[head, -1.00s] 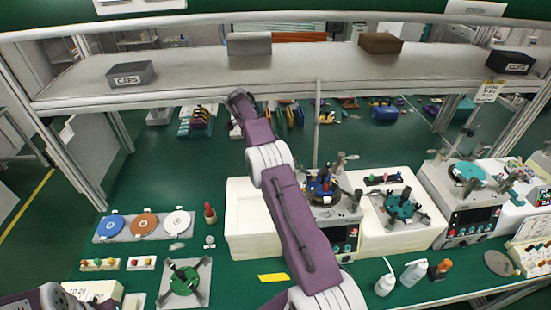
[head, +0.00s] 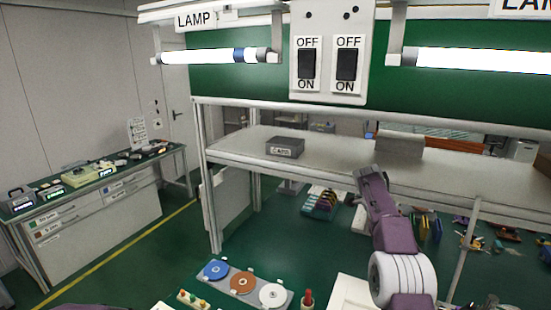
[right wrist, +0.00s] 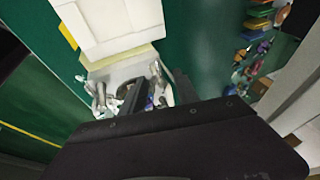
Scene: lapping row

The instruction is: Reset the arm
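My right arm rises from the bottom right of the head view, and its raised dark end with the right gripper (head: 368,174) is in front of the shelf. In the right wrist view the right gripper (right wrist: 156,92) shows two dark fingers standing apart, with nothing held between them. Machine parts show beyond the fingers. Of my left arm only a purple sliver shows at the bottom left edge of the head view; its gripper is out of frame.
A shelf (head: 340,165) carries a grey CAPS box (head: 285,147). Above it are two rocker switches, left (head: 307,64) and right (head: 347,64), and lit lamp tubes. Below lies a tray with blue, brown and white discs (head: 243,284). A side bench (head: 95,190) stands left.

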